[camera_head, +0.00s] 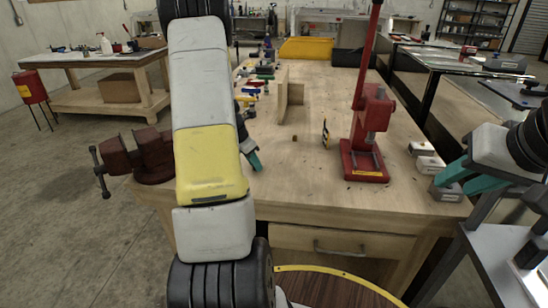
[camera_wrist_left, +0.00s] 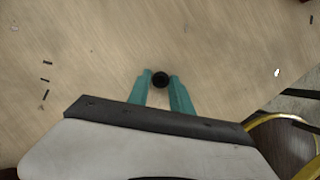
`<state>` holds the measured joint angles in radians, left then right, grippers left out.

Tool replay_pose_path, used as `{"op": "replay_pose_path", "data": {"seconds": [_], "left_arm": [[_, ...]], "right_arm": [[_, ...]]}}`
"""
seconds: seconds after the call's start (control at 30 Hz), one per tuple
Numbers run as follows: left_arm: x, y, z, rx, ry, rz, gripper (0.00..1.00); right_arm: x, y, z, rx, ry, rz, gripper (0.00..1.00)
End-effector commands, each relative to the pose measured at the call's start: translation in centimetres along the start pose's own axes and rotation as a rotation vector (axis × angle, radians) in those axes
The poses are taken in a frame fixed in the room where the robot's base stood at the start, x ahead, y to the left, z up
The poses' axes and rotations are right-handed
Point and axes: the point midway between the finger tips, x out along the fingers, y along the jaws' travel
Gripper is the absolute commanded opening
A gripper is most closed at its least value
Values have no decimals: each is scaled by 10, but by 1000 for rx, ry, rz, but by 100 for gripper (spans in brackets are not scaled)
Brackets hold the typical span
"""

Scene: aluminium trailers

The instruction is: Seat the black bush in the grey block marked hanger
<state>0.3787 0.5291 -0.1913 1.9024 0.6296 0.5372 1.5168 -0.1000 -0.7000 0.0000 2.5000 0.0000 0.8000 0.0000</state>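My left gripper (camera_head: 255,160) has teal fingers and is over the workbench, left of the red press. In the left wrist view the small round black bush (camera_wrist_left: 161,79) sits between its fingertips (camera_wrist_left: 160,77), with both fingers against its sides. I cannot make out the bush in the head view. Several small grey blocks stand in a row at the bench's right edge: a far one (camera_head: 422,149), a middle one (camera_head: 430,165) and a near one (camera_head: 445,191). Their labels are too small to read. My right gripper (camera_head: 450,180) is open, its fingers apart, beside the near block.
A red arbor press (camera_head: 366,150) stands between my left gripper and the blocks. A wooden angle piece (camera_head: 290,98) and a small yellow-black item (camera_head: 325,134) are on the bench (camera_head: 310,185). A vise (camera_head: 145,155) is at the left corner. The bench's front middle is clear.

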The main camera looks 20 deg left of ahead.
Motion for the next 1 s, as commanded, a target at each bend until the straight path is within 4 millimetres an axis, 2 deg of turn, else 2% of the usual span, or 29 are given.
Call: {"op": "replay_pose_path", "data": {"seconds": [0.03, 0.1, 0.53, 0.67, 0.83, 1.0], "left_arm": [[0, 0, 0, 0, 0, 0, 14], [0, 0, 0, 0, 0, 0, 0], [-4, 0, 2, 1, -1, 1, 0], [-14, 0, 6, 2, -1, 2, 0], [-36, 0, 16, 3, -2, 2, 0], [-48, -28, -10, -2, -1, -1, 0]], "right_arm": [[0, 0, 0, 0, 0, 0, 36], [0, 0, 0, 0, 0, 0, 36], [0, 0, 0, 0, 0, 0, 36], [0, 0, 0, 0, 0, 0, 36], [0, 0, 0, 0, 0, 0, 36], [0, 0, 0, 0, 0, 0, 36]]}}
